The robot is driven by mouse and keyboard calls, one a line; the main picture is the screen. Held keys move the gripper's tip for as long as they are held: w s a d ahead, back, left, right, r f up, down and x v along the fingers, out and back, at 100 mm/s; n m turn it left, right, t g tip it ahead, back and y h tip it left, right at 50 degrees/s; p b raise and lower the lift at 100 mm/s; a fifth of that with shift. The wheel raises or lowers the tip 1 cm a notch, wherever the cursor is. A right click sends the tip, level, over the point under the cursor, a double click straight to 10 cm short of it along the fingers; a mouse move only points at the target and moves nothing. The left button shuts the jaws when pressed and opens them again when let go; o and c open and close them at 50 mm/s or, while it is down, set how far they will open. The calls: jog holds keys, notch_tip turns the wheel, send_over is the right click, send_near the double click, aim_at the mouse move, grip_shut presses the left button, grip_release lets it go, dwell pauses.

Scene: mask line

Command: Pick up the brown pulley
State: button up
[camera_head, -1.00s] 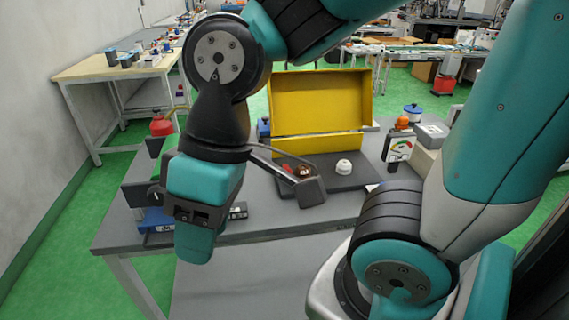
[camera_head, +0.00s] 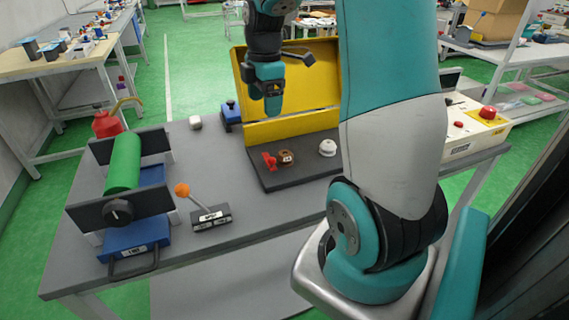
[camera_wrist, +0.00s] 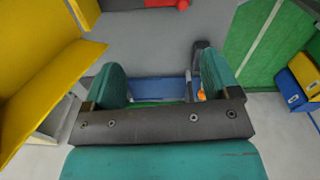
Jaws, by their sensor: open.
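The brown pulley (camera_head: 286,157) sits on a dark base plate (camera_head: 270,180) in front of the yellow panel, between a red part (camera_head: 269,160) and a white knob (camera_head: 327,147). My gripper (camera_head: 272,108) hangs above and behind it, in front of the yellow panel, clear of the pulley. In the wrist view my gripper (camera_wrist: 160,82) has its two teal fingers spread wide with nothing held between them. I cannot make out the pulley in the wrist view.
The yellow panel (camera_head: 310,75) rises behind the base plate. My upper arm hides the table's right part.

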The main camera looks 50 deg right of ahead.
jog(key=n, duration=0.1)
send_over(285, 153)
notch_tip(285, 153, down, 3)
jog(key=f, duration=0.9)
jog(key=shift+w+a+f, duration=0.1)
jog(key=shift+a+f, duration=0.2)
jog(key=shift+f, duration=0.05)
jog(key=shift+d+f, duration=0.15)
jog(key=shift+f, duration=1.45)
jog(key=shift+d+f, duration=0.1)
jog(key=shift+f, duration=1.45)
jog(key=shift+c, duration=0.2)
jog(key=c, duration=1)
